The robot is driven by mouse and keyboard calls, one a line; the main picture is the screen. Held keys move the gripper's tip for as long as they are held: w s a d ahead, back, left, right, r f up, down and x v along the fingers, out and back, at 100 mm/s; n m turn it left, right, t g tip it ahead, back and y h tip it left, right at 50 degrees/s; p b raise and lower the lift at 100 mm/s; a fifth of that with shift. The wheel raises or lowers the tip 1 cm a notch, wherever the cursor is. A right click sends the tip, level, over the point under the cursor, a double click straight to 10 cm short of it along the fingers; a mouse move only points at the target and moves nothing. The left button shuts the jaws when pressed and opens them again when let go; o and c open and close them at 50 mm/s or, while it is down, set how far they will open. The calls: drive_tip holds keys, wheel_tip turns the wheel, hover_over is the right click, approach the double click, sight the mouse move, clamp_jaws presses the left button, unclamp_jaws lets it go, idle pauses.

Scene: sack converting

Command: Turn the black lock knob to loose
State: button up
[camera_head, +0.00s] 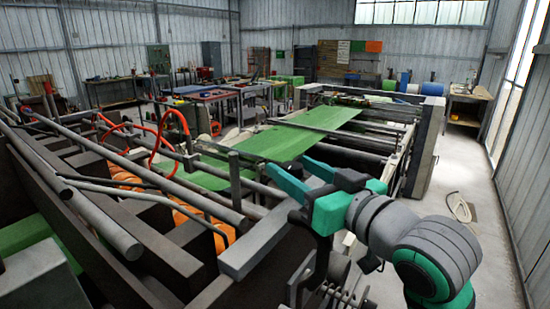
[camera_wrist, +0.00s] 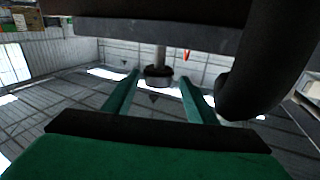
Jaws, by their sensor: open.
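In the wrist view a short, round, dark knob (camera_wrist: 158,78) sits on a grey stem that comes out of a dark bar (camera_wrist: 160,28). My gripper (camera_wrist: 159,84) is open, with one teal finger on each side of the knob in the picture. Gaps show between the knob and both fingers, and I see no contact. How deep the knob lies between the fingertips is hard to tell. In the head view my gripper (camera_head: 288,166) is beside the machine's dark frame (camera_head: 250,245).
A thick dark curved part (camera_wrist: 272,65) is close to the right finger in the wrist view. In the head view a green sheet (camera_head: 290,138) runs along the machine, and orange hoses (camera_head: 172,122) loop at the left. Grey floor (camera_head: 485,215) is mostly clear at the right.

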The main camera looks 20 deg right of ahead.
sight(286, 163)
drive_tip(key=x, duration=0.4)
drive_tip(key=shift+w+d, duration=0.15)
drive_tip(key=shift+w, duration=0.25)
drive_tip(key=shift+w+a, duration=0.25)
drive_tip(key=shift+w, duration=0.35)
drive_tip(key=shift+w, duration=0.1)
drive_tip(key=c, duration=0.8)
drive_tip(key=shift+c, duration=1.3)
drive_tip(key=shift+a, duration=0.2)
drive_tip(key=shift+d, duration=0.1)
